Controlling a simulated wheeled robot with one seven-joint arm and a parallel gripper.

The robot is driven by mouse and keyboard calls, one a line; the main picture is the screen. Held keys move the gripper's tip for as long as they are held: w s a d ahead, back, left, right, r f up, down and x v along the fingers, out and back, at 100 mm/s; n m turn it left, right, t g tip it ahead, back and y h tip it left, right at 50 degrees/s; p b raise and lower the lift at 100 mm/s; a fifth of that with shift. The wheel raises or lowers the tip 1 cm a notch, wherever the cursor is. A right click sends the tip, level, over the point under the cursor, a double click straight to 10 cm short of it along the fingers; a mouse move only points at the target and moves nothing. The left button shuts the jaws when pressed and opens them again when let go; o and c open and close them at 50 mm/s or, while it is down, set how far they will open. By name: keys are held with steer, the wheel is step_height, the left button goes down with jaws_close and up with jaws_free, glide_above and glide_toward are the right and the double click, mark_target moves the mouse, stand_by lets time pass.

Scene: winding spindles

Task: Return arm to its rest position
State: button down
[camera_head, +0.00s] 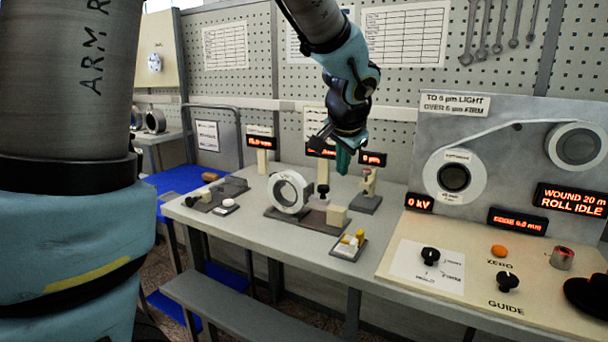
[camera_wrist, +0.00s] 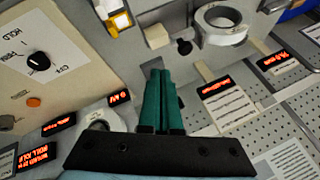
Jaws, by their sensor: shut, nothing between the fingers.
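My gripper (camera_head: 343,160) hangs above the back of the grey workbench (camera_head: 328,270), its green fingers pointing down. In the wrist view my gripper (camera_wrist: 160,82) shows two green fingers pressed together with nothing between them. My arm reaches in from the top of the head view, with its blue and black wrist bent downward. The fingers appear in front of the small displays at the bench's back; I cannot tell whether they are clear of the post stand (camera_head: 367,200) behind them.
A white ring (camera_head: 275,192) stands on a dark base at mid bench. A small tray (camera_head: 337,253) with yellow and white pieces lies in front. The winding panel (camera_head: 515,115) with spindles and the knob console (camera_head: 450,300) fill the right. A pegboard wall is behind.

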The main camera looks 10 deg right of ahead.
steer(key=a+f+n+g+y, duration=0.1)
steer(key=a+f+n, duration=0.25)
steer(key=a, duration=0.55)
steer(key=a+f+n+g+y, duration=0.15)
steer(key=a+f, duration=0.25)
steer(key=a, duration=0.4)
steer(key=s+a+f+n+g, duration=0.1)
steer(key=s+a+f+n, duration=0.2)
steer(key=a, duration=0.3)
steer(key=s+a+f+n+g, duration=0.1)
steer(key=s+a+f+n, duration=0.2)
steer(key=s+a, duration=0.3)
steer(key=shift+a+n, duration=0.3)
steer(key=shift+a, duration=0.45)
